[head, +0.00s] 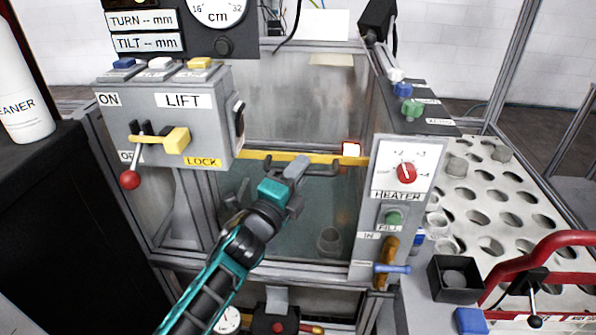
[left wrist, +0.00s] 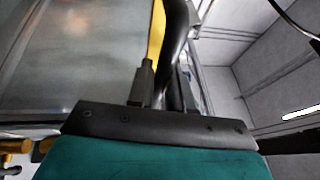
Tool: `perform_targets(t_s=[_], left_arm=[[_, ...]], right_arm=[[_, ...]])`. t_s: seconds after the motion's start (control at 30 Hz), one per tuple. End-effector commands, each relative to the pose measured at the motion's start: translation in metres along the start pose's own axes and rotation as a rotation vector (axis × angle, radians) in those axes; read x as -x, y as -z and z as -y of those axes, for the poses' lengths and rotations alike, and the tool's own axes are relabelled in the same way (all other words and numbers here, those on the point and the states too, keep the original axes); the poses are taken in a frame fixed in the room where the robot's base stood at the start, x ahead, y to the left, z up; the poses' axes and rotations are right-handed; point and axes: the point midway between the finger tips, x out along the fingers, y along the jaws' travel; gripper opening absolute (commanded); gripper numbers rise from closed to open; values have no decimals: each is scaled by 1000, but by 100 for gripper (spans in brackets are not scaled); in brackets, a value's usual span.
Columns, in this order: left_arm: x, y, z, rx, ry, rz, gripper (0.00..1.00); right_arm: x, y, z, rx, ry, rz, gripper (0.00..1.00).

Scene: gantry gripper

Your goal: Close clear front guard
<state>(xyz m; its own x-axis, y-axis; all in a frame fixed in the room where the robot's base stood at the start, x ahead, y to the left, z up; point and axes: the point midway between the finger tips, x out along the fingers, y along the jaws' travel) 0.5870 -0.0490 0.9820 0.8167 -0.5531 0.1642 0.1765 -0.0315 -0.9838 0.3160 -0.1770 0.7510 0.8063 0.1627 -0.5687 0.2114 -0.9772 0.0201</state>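The clear front guard (head: 275,222) is a tinted see-through panel low on the front of the machine, with a yellow strip (head: 258,155) along its top edge. The space above the strip stands open. A dark bar handle (head: 328,164) sits at the strip. My left gripper (head: 297,168) reaches up from below to this handle. In the left wrist view the handle (left wrist: 176,35) runs between the two close-set fingers (left wrist: 163,85), which appear shut on it; the contact is partly hidden. The yellow strip (left wrist: 156,30) shows beside it. My right gripper is not in view.
A grey LIFT box (head: 205,125) with a yellow lever (head: 177,140) stands left of the opening. A HEATER panel (head: 402,175) stands right. A rack with holes (head: 490,215), a black cup (head: 455,278) and a red curved bar (head: 540,258) are farther right.

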Motion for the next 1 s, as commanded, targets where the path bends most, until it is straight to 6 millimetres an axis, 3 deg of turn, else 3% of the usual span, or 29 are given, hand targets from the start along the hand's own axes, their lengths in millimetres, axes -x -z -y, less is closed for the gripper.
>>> perform_targets(t_s=[0.03, 0.37, 0.53, 1.0], left_arm=[[-2, -1, 8, -2, 16, 0, 24], [-2, -1, 7, -1, 14, -1, 25], [9, -1, 5, -1, 11, 0, 25], [103, -1, 2, -1, 6, 0, 25]], right_arm=[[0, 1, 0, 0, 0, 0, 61], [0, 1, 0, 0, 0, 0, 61], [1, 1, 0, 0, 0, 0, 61], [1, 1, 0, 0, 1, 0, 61]])
